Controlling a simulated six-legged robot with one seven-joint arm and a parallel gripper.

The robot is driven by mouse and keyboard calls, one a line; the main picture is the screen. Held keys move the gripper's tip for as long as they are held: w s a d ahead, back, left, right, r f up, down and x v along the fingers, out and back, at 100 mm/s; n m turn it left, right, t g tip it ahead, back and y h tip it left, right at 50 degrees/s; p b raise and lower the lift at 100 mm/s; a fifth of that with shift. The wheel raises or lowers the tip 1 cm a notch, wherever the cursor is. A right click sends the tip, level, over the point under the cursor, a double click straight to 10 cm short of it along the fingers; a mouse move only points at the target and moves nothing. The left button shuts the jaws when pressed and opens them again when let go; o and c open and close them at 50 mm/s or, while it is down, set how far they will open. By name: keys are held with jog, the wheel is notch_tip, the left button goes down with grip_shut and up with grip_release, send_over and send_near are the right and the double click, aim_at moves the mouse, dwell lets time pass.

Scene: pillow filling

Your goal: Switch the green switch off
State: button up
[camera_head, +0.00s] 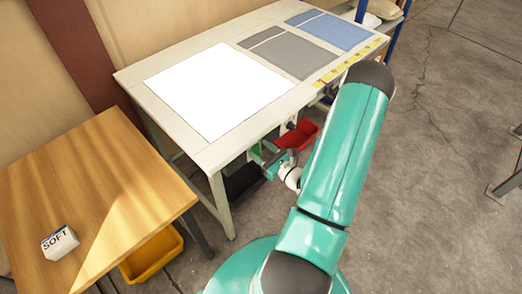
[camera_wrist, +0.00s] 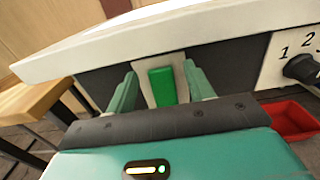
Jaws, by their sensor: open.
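The green switch (camera_wrist: 162,87) is a green rectangular rocker on a pale plate, set in the dark front panel below the table top in the wrist view. My gripper (camera_wrist: 160,85) points at it with its two green fingers apart, one on each side of the switch in the picture. I cannot tell whether the fingers touch the plate. In the head view my gripper (camera_head: 269,158) is at the table's front edge, and the switch is mostly hidden there.
A black knob (camera_wrist: 302,68) marked with numbers is right of the switch. A red bin (camera_head: 298,136) sits below the white-topped table (camera_head: 180,139). A wooden table (camera_head: 100,190) with a SOFT box (camera_head: 60,243) stands left, a yellow bin (camera_head: 152,256) under it. Open floor lies right.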

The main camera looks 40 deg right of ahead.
jog(key=shift+w, duration=0.15)
jog(key=c, duration=1)
jog(key=shift+s+f+t, duration=0.25)
jog(key=shift+f+t, duration=0.15)
jog(key=shift+t, duration=0.7)
jog(key=shift+s+f+t, duration=0.2)
jog(key=shift+f+t, duration=0.05)
jog(key=shift+t, duration=0.95)
